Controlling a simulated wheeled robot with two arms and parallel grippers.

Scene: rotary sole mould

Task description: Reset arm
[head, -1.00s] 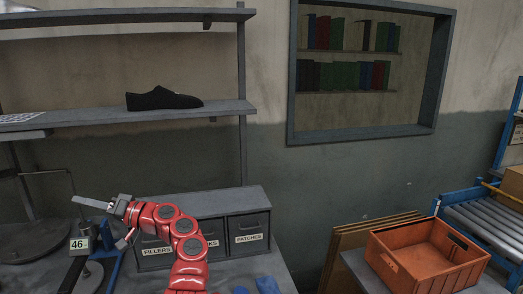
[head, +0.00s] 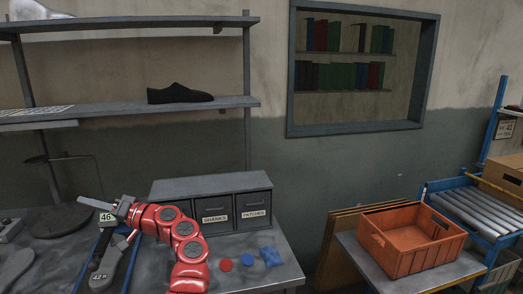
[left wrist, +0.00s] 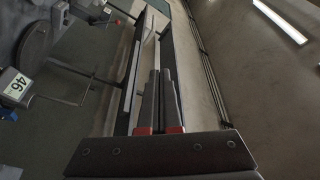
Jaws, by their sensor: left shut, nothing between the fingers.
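My left arm is red and reaches left over the grey workbench (head: 255,282) in the head view. Its gripper (head: 92,202) is shut and empty. In the left wrist view the two dark fingers of my left gripper (left wrist: 160,76) lie side by side with nothing between them. A tag marked 46 (head: 107,217) shows just below the gripper in the head view, and also at the left of the left wrist view (left wrist: 16,85). I cannot tell whether the gripper touches anything there. My right gripper is not in view.
A grey drawer unit (head: 210,187) stands behind my arm. A red disc (head: 226,265), a blue disc (head: 247,259) and a blue patch (head: 271,257) lie right of it. A dark shoe (head: 180,94) sits on the shelf. An orange crate (head: 410,262) stands right.

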